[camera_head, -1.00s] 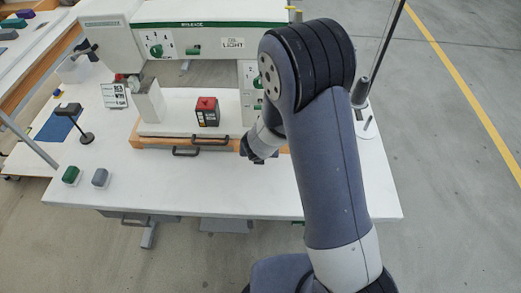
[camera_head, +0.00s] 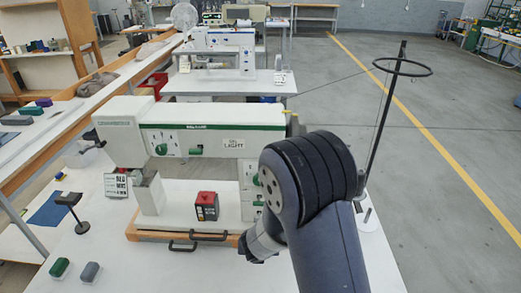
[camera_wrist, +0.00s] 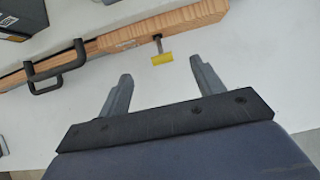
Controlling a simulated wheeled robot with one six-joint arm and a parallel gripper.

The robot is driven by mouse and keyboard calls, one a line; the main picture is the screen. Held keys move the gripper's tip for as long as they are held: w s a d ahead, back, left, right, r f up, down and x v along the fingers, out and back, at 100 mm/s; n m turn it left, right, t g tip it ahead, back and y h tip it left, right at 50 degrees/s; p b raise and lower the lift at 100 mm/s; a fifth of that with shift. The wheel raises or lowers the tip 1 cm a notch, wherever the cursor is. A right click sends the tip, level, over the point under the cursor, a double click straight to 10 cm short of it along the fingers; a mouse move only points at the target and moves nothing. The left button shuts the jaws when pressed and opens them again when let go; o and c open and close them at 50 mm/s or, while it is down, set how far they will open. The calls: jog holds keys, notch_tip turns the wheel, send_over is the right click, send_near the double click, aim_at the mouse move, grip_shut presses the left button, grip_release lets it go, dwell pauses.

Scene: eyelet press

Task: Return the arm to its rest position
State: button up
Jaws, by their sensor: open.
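My arm (camera_head: 325,215) rises from the lower right in the head view and bends over the front right of the white table. My gripper (camera_head: 248,248) hangs beside the right front end of the wooden board. In the wrist view my gripper (camera_wrist: 160,88) is open, its two grey fingers apart with nothing between them. Beyond the fingertips, a small yellow-ended pin (camera_wrist: 162,57) sticks out of the wooden board (camera_wrist: 172,28). The fingers do not touch it.
The white press (camera_head: 200,138) stands on the table (camera_head: 190,270). A red-and-black box (camera_head: 206,206) sits on the base by its post. Black handles (camera_head: 198,240) stick out in front. A green block (camera_head: 59,268) and a grey block (camera_head: 90,271) lie at left. A thread stand (camera_head: 385,120) rises behind my arm.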

jog(key=b+x, duration=0.1)
jog(key=x, duration=0.7)
jog(key=shift+w+f+b, duration=0.1)
jog(key=shift+f+b, duration=0.1)
jog(key=shift+b, duration=0.15)
jog(key=shift+r, duration=0.1)
jog(key=p+v, duration=0.3)
jog(key=v, duration=0.7)
jog(key=b+x, duration=0.3)
jog(key=x, duration=0.7)
jog(key=shift+f+b, duration=0.3)
jog(key=shift+b, duration=1)
jog(key=shift+f+t+b, duration=0.1)
jog(key=shift+t+b, duration=0.3)
jog(key=shift+b, duration=0.4)
jog(key=t+b, duration=0.1)
jog(key=b, duration=0.4)
jog(key=t+b, duration=0.1)
jog(key=b, duration=0.4)
jog(key=shift+s+f, duration=0.4)
